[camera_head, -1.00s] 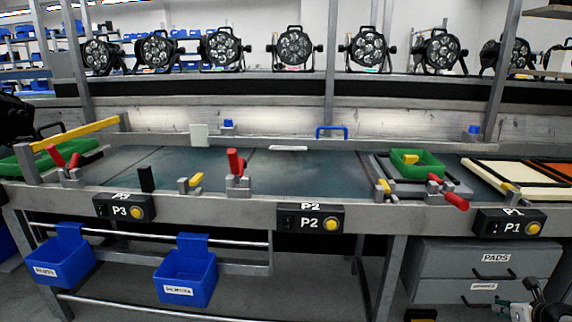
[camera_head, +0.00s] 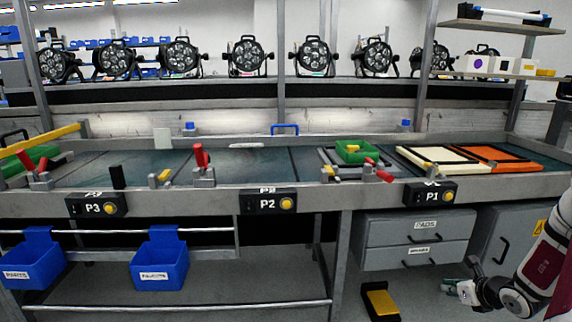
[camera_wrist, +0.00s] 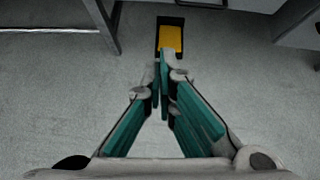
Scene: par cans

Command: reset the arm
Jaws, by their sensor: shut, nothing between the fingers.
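My gripper (camera_head: 452,287) is low at the right of the head view, in front of the bench and below the grey drawers, with part of my arm at the right edge. In the wrist view my gripper (camera_wrist: 161,68) shows its green-lined fingers together at the tips, shut and empty. It hangs over bare grey floor. A black and yellow pedal-like block (camera_wrist: 170,38) lies on the floor beyond the fingertips in that view. The same block (camera_head: 380,301) lies left of my gripper in the head view. Nothing touches the fingers.
The bench (camera_head: 300,200) runs across with P1, P2 and P3 boxes, red-handled clamps and a green tray (camera_head: 357,152). Grey drawers (camera_head: 418,238) stand below at right. Blue bins (camera_head: 160,262) hang at lower left. Several stage lights line the shelf behind. The floor between has free room.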

